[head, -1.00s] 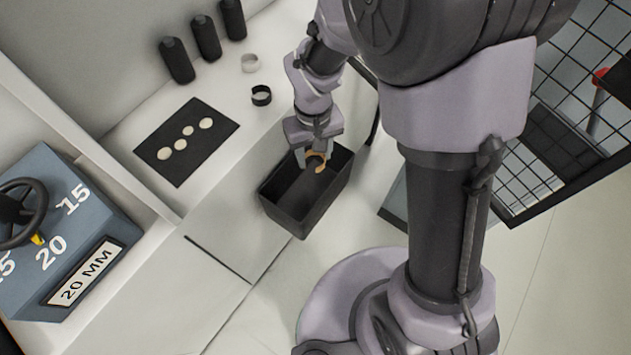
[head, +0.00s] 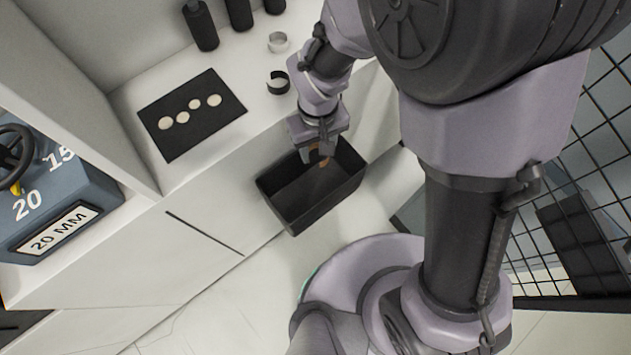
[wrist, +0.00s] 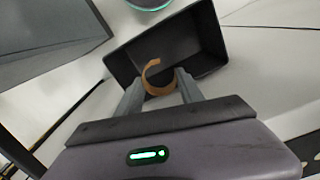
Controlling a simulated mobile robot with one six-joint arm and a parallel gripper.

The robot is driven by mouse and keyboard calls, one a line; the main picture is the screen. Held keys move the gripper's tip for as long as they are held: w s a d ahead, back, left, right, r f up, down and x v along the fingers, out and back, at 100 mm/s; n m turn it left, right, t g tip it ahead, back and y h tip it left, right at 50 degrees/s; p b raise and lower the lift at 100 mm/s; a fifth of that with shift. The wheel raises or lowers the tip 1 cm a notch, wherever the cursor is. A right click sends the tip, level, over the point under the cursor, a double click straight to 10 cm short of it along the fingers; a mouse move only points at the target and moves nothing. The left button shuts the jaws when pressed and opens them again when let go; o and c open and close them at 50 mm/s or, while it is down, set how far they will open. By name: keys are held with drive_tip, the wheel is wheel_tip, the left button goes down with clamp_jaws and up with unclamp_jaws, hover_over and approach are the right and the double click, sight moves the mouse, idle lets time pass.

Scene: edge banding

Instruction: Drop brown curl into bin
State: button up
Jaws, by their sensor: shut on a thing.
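The brown curl (wrist: 150,70) is an open, C-shaped strip held between the fingertips of my gripper (wrist: 160,90) in the wrist view. In the head view my gripper (head: 319,152) points down over the black bin (head: 290,211), and only a bit of the curl (head: 322,161) shows below it. The bin is an open rectangular box, and its rim also shows in the wrist view (wrist: 213,30). The curl appears over the bin's opening, near its far side. No other thing is visible inside the bin.
A white counter (head: 150,95) holds a black mat (head: 170,140) with several pale discs, a black curl (head: 278,83), a white curl (head: 278,42) and dark bottles (head: 201,25). A blue-grey box (head: 75,200) marked 20 MM stands left. A wire mesh (head: 600,130) is at right.

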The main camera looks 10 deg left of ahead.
wheel_tip(320, 180, down, 4)
drive_tip(key=shift+r+b, duration=0.1)
drive_tip(key=shift+b, duration=1.05)
drive_tip(key=o, duration=1.4)
drive_tip(key=shift+r, duration=0.1)
wheel_tip(320, 180, up, 17)
drive_tip(key=p, duration=0.7)
drive_tip(key=shift+r, duration=0.1)
